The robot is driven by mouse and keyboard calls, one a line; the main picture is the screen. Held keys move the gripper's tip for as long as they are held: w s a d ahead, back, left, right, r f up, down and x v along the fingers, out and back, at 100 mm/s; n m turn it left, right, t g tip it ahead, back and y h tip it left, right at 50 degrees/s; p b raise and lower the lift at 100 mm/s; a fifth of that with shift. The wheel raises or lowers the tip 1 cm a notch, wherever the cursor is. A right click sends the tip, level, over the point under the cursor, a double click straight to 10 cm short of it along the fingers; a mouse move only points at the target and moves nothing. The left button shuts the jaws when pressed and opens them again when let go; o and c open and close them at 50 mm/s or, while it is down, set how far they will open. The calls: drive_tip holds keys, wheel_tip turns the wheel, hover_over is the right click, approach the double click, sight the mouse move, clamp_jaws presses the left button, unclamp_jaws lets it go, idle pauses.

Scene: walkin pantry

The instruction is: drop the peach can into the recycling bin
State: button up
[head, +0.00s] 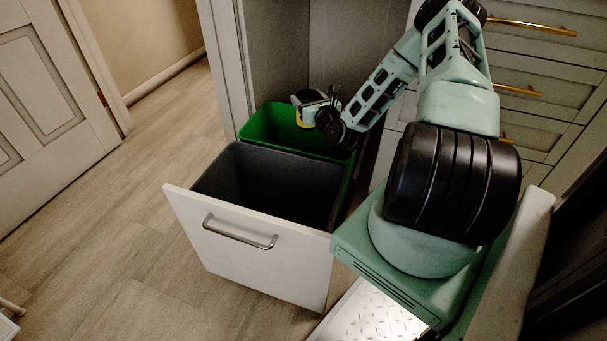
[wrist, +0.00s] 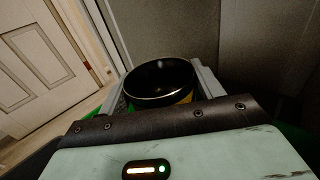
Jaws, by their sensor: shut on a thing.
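My gripper (head: 310,101) is shut on the peach can (head: 303,122), which shows a yellow side in the head view. In the wrist view the can (wrist: 160,82) has a dark round top with a pale rim, between my two grey fingers (wrist: 162,88). The can is above the green bin (head: 262,124), the rear of two bins in a pulled-out drawer. No recycling mark is visible on either bin. The green bin's inside is partly hidden by the gripper and the front bin. Some green also shows below the gripper in the wrist view (wrist: 292,136).
A dark grey bin (head: 270,150) stands in front of the green one, behind the white drawer front (head: 250,252) with a metal handle. Cabinet walls rise behind the green bin. Drawers with brass handles (head: 540,70) are at the right.

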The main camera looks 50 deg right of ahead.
wheel_tip(320, 180, down, 4)
drive_tip(key=b, duration=0.3)
drive_tip(key=o, duration=1.3)
drive_tip(key=shift+s, duration=0.15)
drive_tip(key=p+v, duration=0.4)
drive_tip(key=v, duration=1.3)
drive_tip(key=shift+a, duration=0.15)
